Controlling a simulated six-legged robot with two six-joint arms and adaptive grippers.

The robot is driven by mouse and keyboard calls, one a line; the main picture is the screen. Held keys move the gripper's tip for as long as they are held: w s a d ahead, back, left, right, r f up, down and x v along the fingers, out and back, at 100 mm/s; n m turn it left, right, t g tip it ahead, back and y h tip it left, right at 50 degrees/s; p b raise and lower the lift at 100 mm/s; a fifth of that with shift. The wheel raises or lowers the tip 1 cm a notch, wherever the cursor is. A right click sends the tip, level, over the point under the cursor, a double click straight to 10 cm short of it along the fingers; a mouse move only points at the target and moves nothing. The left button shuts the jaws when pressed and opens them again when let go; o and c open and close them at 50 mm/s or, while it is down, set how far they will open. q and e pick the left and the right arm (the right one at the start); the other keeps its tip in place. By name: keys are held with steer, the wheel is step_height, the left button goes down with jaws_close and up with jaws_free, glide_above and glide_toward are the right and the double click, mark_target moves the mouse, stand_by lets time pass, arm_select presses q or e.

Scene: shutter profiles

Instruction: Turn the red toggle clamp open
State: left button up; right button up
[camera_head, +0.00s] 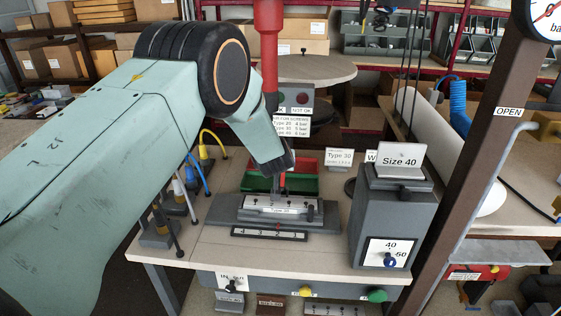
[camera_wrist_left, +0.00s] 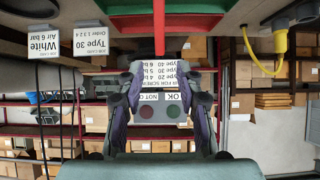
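The fixture (camera_head: 262,214) with a "Type 30" label sits on the bench. An upright red handle, likely the toggle clamp's (camera_wrist_left: 159,38), shows in the wrist view, which is upside down. In the head view the handle is mostly hidden by my gripper. My left gripper (camera_head: 284,166) reaches down from above, over the fixture. In the wrist view its two fingers (camera_wrist_left: 159,75) stand apart with a clear gap. The red handle's tip lies in line with that gap; I cannot tell if it touches a finger. My right gripper is not in view.
Red and green bins (camera_head: 305,184) stand behind the fixture. A grey "Size 40" box (camera_head: 391,225) stands right of it. A red tool column (camera_head: 269,45) hangs above. Coloured cables and posts stand at left. A dark post (camera_head: 465,170) rises at right.

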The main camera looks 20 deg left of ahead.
arm_select(q)
steer(key=v, duration=0.4)
steer(key=shift+s+r, duration=0.15)
steer(key=shift+s, duration=0.1)
